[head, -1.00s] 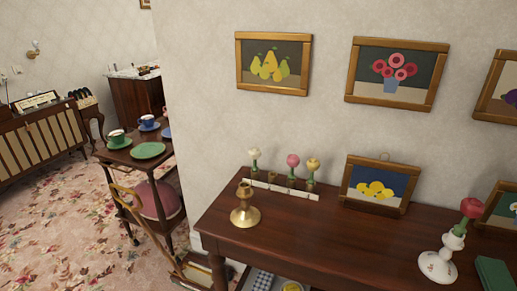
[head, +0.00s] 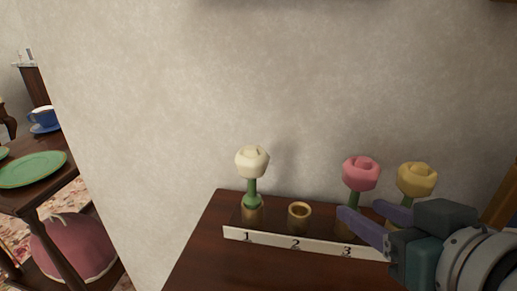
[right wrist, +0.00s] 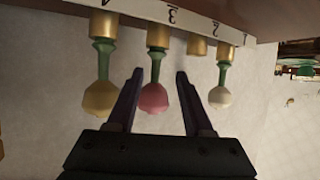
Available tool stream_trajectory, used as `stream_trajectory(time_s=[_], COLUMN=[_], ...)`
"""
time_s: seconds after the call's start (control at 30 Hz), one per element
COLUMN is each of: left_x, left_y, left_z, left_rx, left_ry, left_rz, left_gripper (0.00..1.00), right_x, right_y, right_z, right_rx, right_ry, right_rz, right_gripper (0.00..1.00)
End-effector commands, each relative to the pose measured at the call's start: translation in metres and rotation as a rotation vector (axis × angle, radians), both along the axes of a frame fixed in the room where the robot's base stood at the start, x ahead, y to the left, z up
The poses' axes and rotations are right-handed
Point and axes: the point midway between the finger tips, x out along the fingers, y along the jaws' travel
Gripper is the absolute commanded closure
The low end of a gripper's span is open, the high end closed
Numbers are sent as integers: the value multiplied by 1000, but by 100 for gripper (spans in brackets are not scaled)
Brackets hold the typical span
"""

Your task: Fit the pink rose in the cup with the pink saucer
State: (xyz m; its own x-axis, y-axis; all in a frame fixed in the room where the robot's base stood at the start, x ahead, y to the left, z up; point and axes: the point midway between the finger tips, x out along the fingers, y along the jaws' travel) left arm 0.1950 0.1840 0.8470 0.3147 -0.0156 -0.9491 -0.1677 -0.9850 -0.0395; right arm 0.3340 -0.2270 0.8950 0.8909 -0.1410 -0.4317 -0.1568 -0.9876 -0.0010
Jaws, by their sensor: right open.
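The pink rose (head: 361,174) stands upright on its green stem in the brass holder at number 3. It also shows in the right wrist view (right wrist: 154,97), between my two fingers as seen there. My right gripper (head: 367,214) is open, its purple fingers low in front of the pink and yellow roses. In the right wrist view my fingers (right wrist: 159,76) are spread and hold nothing. Whether they reach either side of the stem is hard to tell. No cup with a pink saucer is in view. My left gripper is not in view.
A white rose (head: 252,162) stands in holder 1 and a yellow rose (head: 417,180) right of the pink one. Holder 2 (head: 299,215) is empty. A numbered white strip (head: 270,241) runs along their front. A side table at left bears a green plate (head: 32,169) and blue cup (head: 42,117).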

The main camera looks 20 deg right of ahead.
Motion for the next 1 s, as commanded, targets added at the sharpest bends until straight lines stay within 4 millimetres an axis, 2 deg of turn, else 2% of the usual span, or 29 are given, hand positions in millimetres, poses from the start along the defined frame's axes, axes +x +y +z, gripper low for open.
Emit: stream_trajectory(time_s=[0.2,0.37,0.67,0.97,1.0], left_x=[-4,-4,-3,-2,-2], left_y=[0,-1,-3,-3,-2], left_z=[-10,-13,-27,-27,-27], left_rx=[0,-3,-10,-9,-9], left_ry=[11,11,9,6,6], left_rz=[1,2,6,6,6], left_gripper=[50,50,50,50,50], right_x=[29,39,76,80,80], right_y=[-5,-8,-17,-18,-18], right_z=[-14,-19,-40,-40,-40], right_rx=[-2,-2,-1,-1,-1], right_ry=[-2,-1,-1,1,1], right_rz=[1,0,0,0,0], right_gripper=[49,49,49,49,53])
